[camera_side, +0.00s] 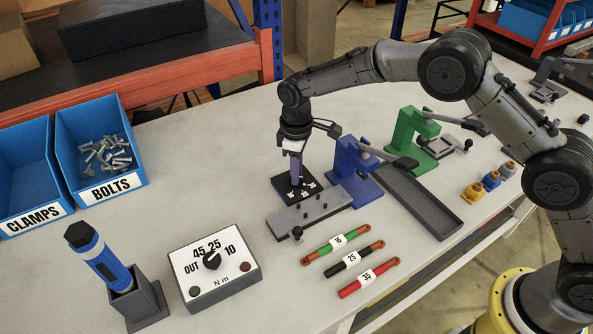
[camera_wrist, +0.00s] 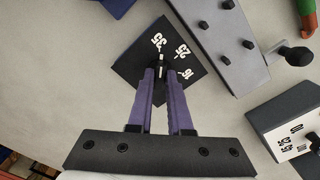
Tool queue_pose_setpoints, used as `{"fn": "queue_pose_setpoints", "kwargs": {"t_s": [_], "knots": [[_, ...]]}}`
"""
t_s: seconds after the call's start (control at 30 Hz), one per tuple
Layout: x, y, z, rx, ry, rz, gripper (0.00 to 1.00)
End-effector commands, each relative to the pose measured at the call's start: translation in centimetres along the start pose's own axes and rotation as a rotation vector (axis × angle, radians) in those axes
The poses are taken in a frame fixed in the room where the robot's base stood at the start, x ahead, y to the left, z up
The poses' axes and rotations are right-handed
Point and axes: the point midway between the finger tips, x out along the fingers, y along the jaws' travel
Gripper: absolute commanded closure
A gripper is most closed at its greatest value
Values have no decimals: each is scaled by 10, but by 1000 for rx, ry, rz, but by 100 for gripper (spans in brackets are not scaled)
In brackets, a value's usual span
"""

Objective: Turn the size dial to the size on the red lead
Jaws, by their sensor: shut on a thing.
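The size dial (camera_wrist: 135,65) is a black plate marked 35, 25 and 16, lying behind the grey fixture bar; it also shows in the side view (camera_side: 279,186). My gripper (camera_wrist: 160,72) points down over it and is shut on its small knob (camera_wrist: 161,59), which the fingers mostly hide. A white mark shows on the knob near the 35, but I cannot tell for sure where it points. The red lead (camera_side: 350,289) lies at the front of the table with a white tag reading 35. A black lead (camera_side: 339,264) tagged 25 and a green lead (camera_side: 325,247) tagged 16 lie behind it.
A blue lever press (camera_side: 353,165) and a green one (camera_side: 408,137) stand right of the dial, with a long dark tray (camera_side: 420,200) beside them. The grey bar (camera_side: 305,214) has pegs. A torque box (camera_side: 213,268) and a blue tool (camera_side: 98,258) in a holder stand front left.

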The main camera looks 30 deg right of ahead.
Motion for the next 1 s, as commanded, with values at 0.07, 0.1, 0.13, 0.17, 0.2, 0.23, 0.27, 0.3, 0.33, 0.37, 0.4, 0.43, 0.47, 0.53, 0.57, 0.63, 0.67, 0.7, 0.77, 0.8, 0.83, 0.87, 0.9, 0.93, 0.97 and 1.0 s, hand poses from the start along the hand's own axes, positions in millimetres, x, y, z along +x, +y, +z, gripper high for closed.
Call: {"fn": "queue_pose_setpoints", "kwargs": {"t_s": [0.07,0.1,0.13,0.17,0.2,0.23,0.27,0.3,0.33,0.37,0.4,0.43,0.47,0.53,0.57,0.63,0.67,0.7,0.77,0.8,0.83,0.87,0.9,0.93,0.97,1.0], "knots": [[-2,0,0,-39,2,1,100],[-2,0,0,-56,2,1,100],[-2,0,0,-68,2,1,100],[-2,0,0,-78,2,1,100],[-2,0,-1,-92,2,1,100],[-2,0,-1,-99,2,1,100],[-2,0,-1,-106,2,1,100],[-2,0,-1,-115,2,1,100],[-2,0,-1,-120,3,1,100],[-2,0,-1,-124,3,1,100],[-2,0,-1,-129,3,2,100],[-2,0,-1,-131,3,2,100],[-2,0,-1,-133,3,2,100],[-2,0,-1,-136,3,2,100],[-2,0,-1,-136,3,2,100],[-2,0,-1,-137,3,2,100],[-2,0,-1,-137,3,2,100],[-2,0,-1,-137,3,2,100],[-2,0,-1,-136,3,2,100],[-2,0,-1,-136,4,2,100],[-2,0,-1,-136,4,2,100],[-2,0,-1,-136,4,2,77],[-2,0,-1,-136,4,2,70],[-2,0,-1,-136,3,2,65],[-2,0,-1,-136,3,2,59],[-2,0,-1,-135,3,2,52]]}}
